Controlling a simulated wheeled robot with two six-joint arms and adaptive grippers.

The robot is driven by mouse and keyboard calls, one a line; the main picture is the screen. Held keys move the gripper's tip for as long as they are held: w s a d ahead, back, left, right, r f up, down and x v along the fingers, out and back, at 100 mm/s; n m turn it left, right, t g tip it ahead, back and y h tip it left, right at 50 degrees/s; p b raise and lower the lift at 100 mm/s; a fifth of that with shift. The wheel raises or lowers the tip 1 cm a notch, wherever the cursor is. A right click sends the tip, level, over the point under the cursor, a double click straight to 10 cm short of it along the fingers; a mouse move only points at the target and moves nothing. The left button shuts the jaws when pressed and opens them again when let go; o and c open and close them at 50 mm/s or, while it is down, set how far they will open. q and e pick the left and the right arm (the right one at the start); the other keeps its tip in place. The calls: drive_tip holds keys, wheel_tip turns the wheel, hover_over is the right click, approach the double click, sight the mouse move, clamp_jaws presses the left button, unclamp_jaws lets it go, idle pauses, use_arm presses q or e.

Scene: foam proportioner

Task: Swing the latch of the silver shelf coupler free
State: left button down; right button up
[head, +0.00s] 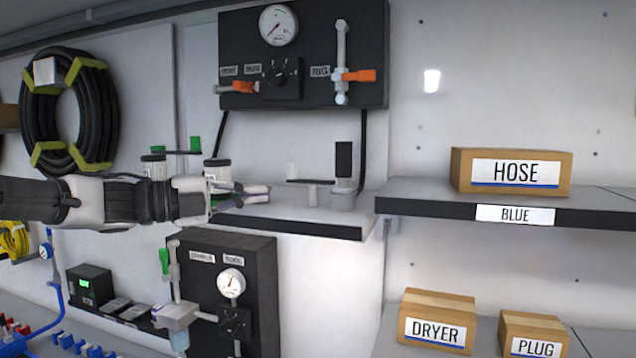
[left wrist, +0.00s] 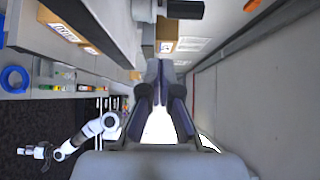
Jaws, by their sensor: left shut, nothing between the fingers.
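The silver coupler (head: 344,190) stands upright on the grey shelf, with a black upper part. A thin bar (head: 310,182), seemingly its latch, extends left from it, with a pale knob (head: 292,170) at its far end and a short silver post below. My left gripper (head: 268,189) is shut and empty, just left of the bar and pointing right; it looks apart from it. Its closed fingers (left wrist: 161,85) also show in the left wrist view, where a silver and black cylinder (left wrist: 184,9), probably the coupler, lies at the top. My right gripper (left wrist: 32,152) shows small there; its jaws are unclear.
Two dark-banded cylinders with green levers (head: 182,152) stand behind my left wrist. A black gauge panel (head: 303,50) hangs above and another (head: 240,290) below the shelf (head: 290,222). A HOSE box (head: 511,171) sits on the right shelf.

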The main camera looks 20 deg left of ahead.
sight(332, 185)
use_arm(q)
drive_tip(key=b+x, duration=0.2)
drive_tip(key=x, duration=0.7)
drive_tip(key=shift+w+d+r+b, duration=0.1)
drive_tip(key=shift+w+d+b, duration=0.05)
drive_tip(key=shift+w+b, duration=0.2)
drive_tip(key=w+p, duration=0.1)
drive_tip(key=w, duration=0.1)
drive_tip(key=w+p, duration=0.1)
drive_tip(key=shift+w+d+p, duration=0.3)
drive_tip(key=shift+w+p, duration=0.05)
drive_tip(key=shift+w, duration=0.05)
drive_tip(key=shift+w+a+f, duration=0.15)
drive_tip(key=shift+w+f, duration=0.1)
drive_tip(key=shift+w, duration=0.15)
drive_tip(key=shift+s, duration=0.1)
